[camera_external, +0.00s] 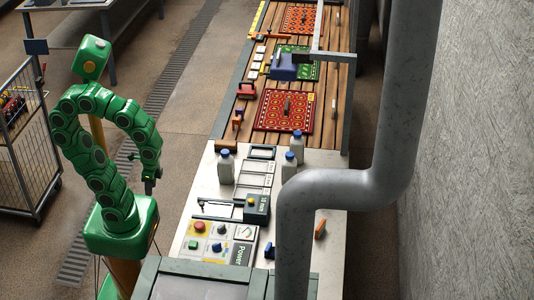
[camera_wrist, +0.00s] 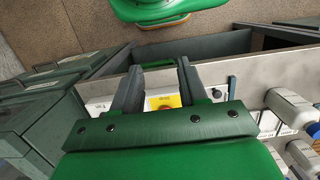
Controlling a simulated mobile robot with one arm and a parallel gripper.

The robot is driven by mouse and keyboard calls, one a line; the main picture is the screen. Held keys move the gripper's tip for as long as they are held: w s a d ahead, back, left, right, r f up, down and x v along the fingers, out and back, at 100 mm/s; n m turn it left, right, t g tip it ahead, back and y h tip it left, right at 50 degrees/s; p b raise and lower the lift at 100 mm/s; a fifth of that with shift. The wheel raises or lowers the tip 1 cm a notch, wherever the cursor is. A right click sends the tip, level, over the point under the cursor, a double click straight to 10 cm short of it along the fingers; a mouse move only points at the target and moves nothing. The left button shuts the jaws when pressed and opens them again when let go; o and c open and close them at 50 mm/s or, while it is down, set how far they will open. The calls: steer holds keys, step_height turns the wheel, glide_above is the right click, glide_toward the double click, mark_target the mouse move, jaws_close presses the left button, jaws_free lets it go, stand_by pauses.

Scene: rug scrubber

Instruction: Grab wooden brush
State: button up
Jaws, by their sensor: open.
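My gripper (camera_external: 150,187) hangs open and empty at the left of the white worktop in the external view. In the wrist view my gripper's two grey fingers (camera_wrist: 160,70) stand apart with nothing between them. I cannot tell for certain which item is the wooden brush. Small candidates in the external view are a red brush-like item (camera_external: 246,90) and an orange item (camera_external: 237,120) on the wooden slats, and an orange-brown block (camera_external: 320,229) on the worktop. All are well apart from my gripper. None shows clearly in the wrist view.
The worktop (camera_external: 204,180) holds white bottles (camera_external: 297,147), a control panel (camera_external: 215,240) and a dark-green device (camera_external: 257,208). Rugs, including a red one (camera_external: 284,112), lie on the slats. A thick grey pipe (camera_external: 340,188) crosses the right side. A wire cart (camera_external: 25,140) stands left.

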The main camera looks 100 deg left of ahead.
steer(key=o, duration=0.8)
steer(key=shift+c, duration=0.2)
